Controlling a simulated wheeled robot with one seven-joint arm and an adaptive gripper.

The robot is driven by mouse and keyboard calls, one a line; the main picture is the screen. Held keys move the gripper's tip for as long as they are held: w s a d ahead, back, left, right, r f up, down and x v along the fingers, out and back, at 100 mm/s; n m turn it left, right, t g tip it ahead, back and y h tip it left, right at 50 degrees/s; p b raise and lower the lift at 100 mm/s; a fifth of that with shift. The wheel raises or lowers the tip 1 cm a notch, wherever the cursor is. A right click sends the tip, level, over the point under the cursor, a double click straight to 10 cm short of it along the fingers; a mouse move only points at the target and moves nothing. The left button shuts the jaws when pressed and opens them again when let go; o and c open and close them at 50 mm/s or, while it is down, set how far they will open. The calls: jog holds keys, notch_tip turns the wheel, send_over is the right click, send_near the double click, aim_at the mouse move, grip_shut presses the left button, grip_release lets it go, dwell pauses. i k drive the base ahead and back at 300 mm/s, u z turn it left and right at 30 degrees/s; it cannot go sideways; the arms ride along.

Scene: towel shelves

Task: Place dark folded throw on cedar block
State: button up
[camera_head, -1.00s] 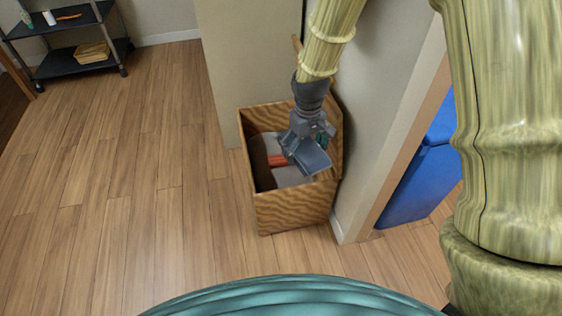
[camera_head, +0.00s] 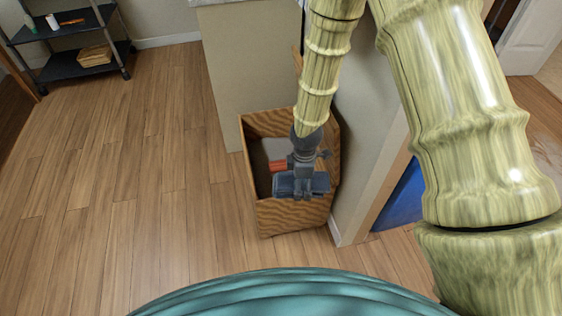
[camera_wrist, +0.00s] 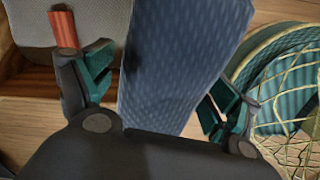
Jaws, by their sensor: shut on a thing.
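My gripper (camera_head: 303,176) is over the near part of an open wooden box and shut on the dark blue folded throw (camera_head: 313,185). In the wrist view the throw (camera_wrist: 175,60) lies between the two green-tipped fingers, its woven face toward the camera. A small reddish-orange block (camera_head: 278,166), which looks like the cedar block, lies in the box just left of my gripper. It also shows at the upper left of the wrist view (camera_wrist: 63,30), on or against a grey surface. The throw and the block look apart in the wrist view. The throw's height above the box floor is unclear.
The wooden box (camera_head: 290,220) stands against a beige wall corner, its walls close around my gripper. A blue bin (camera_head: 402,200) is partly hidden at right. A dark shelf cart (camera_head: 75,65) stands at the far left. The wooden floor (camera_head: 130,180) left of the box is clear.

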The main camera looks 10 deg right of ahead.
aim_at(280, 164)
jog(key=i, duration=0.95)
